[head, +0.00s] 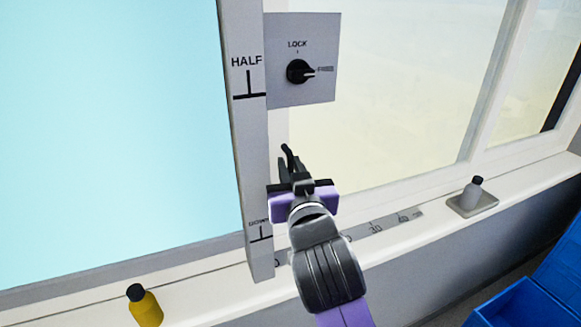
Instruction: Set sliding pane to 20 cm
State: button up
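The window has a light blue area (120,120) on the left and a cream glass pane (400,95) on the right. I cannot tell which one slides. A grey upright strip (250,150) between them carries HALF and a lower, small mark. A black rotary knob (298,71) sits on a grey plate marked LOCK; its white pointer faces right, toward a small blurred label. A ruler (405,217) lies along the sill, with 30 readable and its left part hidden behind my arm. My gripper (287,158) is below the plate, right of the strip; its finger gap is unclear.
A yellow bottle with a black cap (145,306) stands at the lower left. A grey bottle (471,193) stands in a small tray (487,204) on the right sill (520,187). Blue crates (520,307) are at the lower right. Space before the knob is clear.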

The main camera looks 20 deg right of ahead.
grip_shut()
dwell(1.2)
